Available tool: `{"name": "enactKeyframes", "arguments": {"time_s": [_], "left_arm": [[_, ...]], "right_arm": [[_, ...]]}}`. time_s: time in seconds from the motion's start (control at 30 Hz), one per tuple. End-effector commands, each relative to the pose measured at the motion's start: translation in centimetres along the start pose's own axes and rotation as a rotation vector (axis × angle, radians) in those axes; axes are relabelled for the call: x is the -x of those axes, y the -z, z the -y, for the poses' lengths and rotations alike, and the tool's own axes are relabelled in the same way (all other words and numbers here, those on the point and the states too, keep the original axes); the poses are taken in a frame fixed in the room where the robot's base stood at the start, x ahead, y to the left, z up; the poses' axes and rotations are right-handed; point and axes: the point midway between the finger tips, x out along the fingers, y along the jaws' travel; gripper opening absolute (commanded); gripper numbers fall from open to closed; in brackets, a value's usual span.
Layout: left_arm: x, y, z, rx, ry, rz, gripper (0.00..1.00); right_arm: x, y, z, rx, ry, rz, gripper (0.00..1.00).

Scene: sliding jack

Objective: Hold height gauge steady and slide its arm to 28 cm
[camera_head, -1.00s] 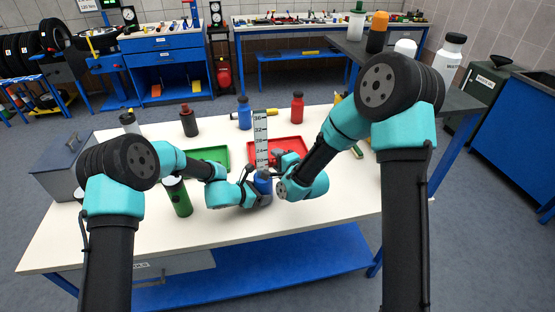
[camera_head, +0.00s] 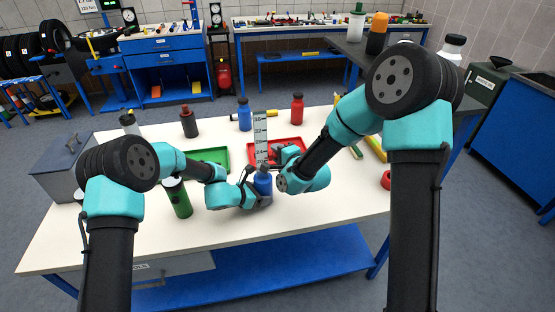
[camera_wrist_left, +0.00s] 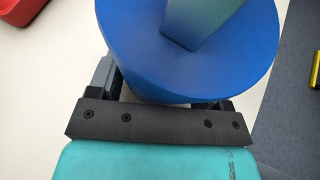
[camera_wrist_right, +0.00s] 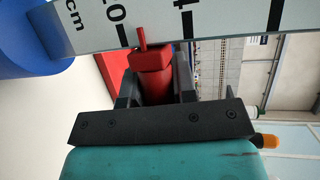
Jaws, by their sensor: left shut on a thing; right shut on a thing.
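The height gauge stands on the white table, its pale scale (camera_head: 261,138) upright on a round blue base (camera_head: 263,184). My left gripper (camera_head: 258,191) is shut on the blue base, which fills the top of the left wrist view (camera_wrist_left: 190,70). My right gripper (camera_head: 276,158) is beside the scale, shut on the gauge's red arm (camera_wrist_right: 152,75). In the right wrist view the red arm sits between my fingers, with a thin pointer against the scale (camera_wrist_right: 225,25). The exact reading is not legible.
A red tray (camera_head: 291,143) lies behind the gauge, and a green tray (camera_head: 212,155) is to the left. A green bottle (camera_head: 179,198) stands left of my left gripper. Blue (camera_head: 244,114) and red (camera_head: 297,108) bottles stand at the back. The front right tabletop is clear.

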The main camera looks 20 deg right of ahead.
Motion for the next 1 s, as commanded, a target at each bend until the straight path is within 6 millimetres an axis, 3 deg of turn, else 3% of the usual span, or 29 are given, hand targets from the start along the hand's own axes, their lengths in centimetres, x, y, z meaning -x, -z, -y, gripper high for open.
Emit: {"name": "enactKeyframes", "arguments": {"time_s": [0.1, 0.3, 0.7, 0.73, 1.0], "left_arm": [[0.0, 0.1, 0.0, 0.000, 0.000, -0.001, 0.53], [0.0, 0.1, 0.0, 0.000, 0.001, -0.001, 0.53], [0.0, 0.1, 0.0, 0.000, 0.001, -0.001, 0.53], [0.0, 0.1, 0.1, 0.000, 0.001, -0.001, 0.53], [0.0, 0.1, 0.1, 0.000, 0.001, -0.001, 0.53]], "right_arm": [[0.4, -0.1, 2.6, 0.002, 0.009, 0.000, 0.00], [1.0, -0.4, 5.7, 0.001, 0.007, 0.000, 0.00], [1.2, -0.5, 6.6, 0.001, 0.004, 0.000, 0.00], [1.2, -0.5, 6.5, 0.001, 0.004, 0.000, 0.27], [1.2, -0.5, 6.5, 0.000, 0.002, 0.000, 0.52]]}}
